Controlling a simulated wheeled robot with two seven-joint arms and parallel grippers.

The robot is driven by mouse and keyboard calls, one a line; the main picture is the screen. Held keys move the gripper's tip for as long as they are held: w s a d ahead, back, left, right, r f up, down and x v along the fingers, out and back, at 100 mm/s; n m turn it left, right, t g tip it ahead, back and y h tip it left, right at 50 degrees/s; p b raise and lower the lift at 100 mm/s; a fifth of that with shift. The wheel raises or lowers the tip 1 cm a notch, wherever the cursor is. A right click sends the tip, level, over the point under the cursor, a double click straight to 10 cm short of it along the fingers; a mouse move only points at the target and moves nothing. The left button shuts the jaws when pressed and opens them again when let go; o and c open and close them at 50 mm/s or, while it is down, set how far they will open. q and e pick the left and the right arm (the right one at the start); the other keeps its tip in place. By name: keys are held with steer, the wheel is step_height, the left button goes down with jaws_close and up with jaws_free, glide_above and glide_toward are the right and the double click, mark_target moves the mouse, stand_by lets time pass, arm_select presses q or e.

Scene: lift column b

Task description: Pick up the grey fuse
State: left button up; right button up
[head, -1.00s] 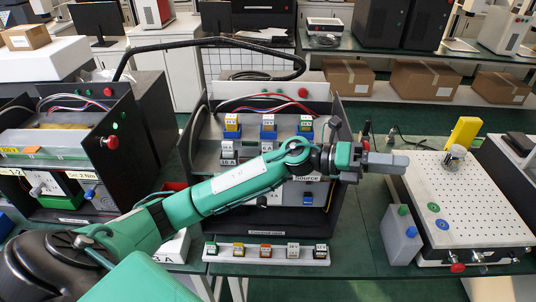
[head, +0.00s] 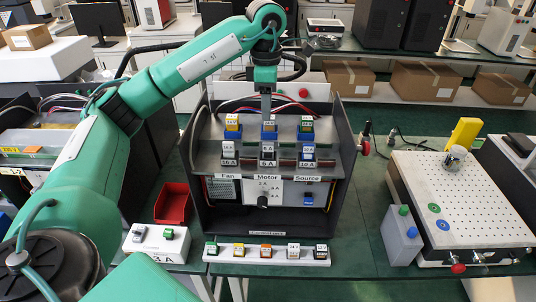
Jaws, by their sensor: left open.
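My left gripper (head: 267,108) is open and points down over the middle of the open fuse box (head: 328,205). Its fingers show edge-on, just above the middle fuse (head: 269,126) of the upper row; I cannot tell whether they touch it. Fuses with pale, greyish tops sit in the lower row, at left (head: 229,146), middle (head: 267,148) and right (head: 308,151). A greyish fuse (head: 139,231) lies on the white 3 A box at front left. Another pale fuse (head: 293,249) stands in the front rail. My right gripper is out of view.
The white rail (head: 225,257) in front holds several coloured fuses. A red bin (head: 172,204) and the white 3 A box (head: 150,247) stand left of the fuse box. A perforated plate (head: 470,205) and a grey container (head: 400,238) are at right. Green table between is clear.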

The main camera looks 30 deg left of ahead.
mark_target(268, 143)
arm_select(q)
step_height(268, 143, down, 8)
steer(key=shift+a+f+p, duration=0.1)
steer(key=shift+f+p, duration=0.15)
steer(key=shift+p, duration=0.3)
steer(key=f+p, duration=0.1)
steer(key=f, duration=0.2)
steer(key=f+p, duration=0.1)
steer(key=shift+w+f+p, duration=0.3)
steer(key=shift+w+p, duration=0.05)
steer(key=shift+f, duration=0.35)
jaws_close()
